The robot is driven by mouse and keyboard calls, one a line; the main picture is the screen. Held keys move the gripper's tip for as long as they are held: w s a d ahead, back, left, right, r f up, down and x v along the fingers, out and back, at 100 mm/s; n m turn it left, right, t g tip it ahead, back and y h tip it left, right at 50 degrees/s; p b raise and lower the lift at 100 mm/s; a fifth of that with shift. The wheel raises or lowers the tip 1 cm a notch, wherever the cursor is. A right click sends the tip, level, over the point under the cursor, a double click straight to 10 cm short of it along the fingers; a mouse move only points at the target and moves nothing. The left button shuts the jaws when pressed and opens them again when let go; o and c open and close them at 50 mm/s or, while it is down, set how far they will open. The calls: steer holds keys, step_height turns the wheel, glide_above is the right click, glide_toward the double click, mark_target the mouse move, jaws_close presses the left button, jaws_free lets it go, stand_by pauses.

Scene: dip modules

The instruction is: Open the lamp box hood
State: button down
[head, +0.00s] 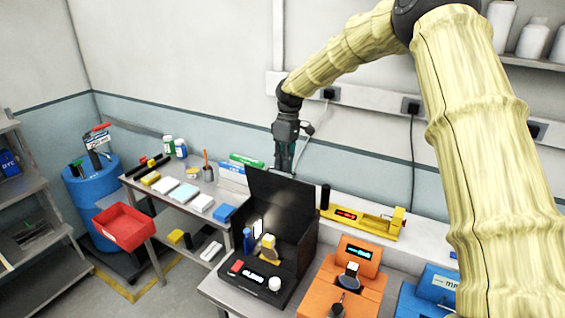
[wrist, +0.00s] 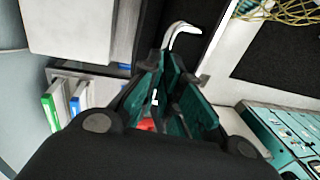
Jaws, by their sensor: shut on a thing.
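The black lamp box (head: 262,272) stands on the bench in the head view. Its black hood (head: 280,200) is raised, a broad panel standing steep with its front face showing. Inside are a small yellow item (head: 268,247), a blue cylinder (head: 247,240) and a bright white patch. My gripper (head: 284,160) points down at the hood's top edge, its tips partly hidden behind it. In the wrist view my teal fingers (wrist: 168,75) are close together, with a pale curved piece (wrist: 181,32) just beyond them. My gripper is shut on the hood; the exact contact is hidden.
Orange (head: 345,285) and blue (head: 433,290) devices stand right of the box. A yellow device (head: 362,222) is behind them. A side table with small boxes (head: 185,193), a red bin (head: 124,226) and a blue drum (head: 92,190) are left.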

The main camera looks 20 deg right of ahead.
steer(key=shift+s+d+f, duration=0.1)
steer(key=shift+s+f, duration=0.1)
steer(key=shift+f, duration=0.35)
steer(key=shift+s+f, duration=0.2)
steer(key=shift+f, duration=0.35)
steer(key=c, duration=1.9)
jaws_free()
steer(key=o, duration=0.4)
steer(key=shift+w+f, duration=0.1)
steer(key=shift+w, duration=0.1)
steer(key=shift+w+r, duration=0.15)
steer(key=shift+r, duration=0.45)
steer(key=r, duration=0.3)
steer(key=w+d+r, duration=0.1)
steer(key=r, duration=0.3)
steer(key=w+d+r, duration=0.1)
steer(key=r, duration=0.2)
steer(key=shift+w+d+r, duration=0.1)
steer(key=shift+w+r, duration=0.1)
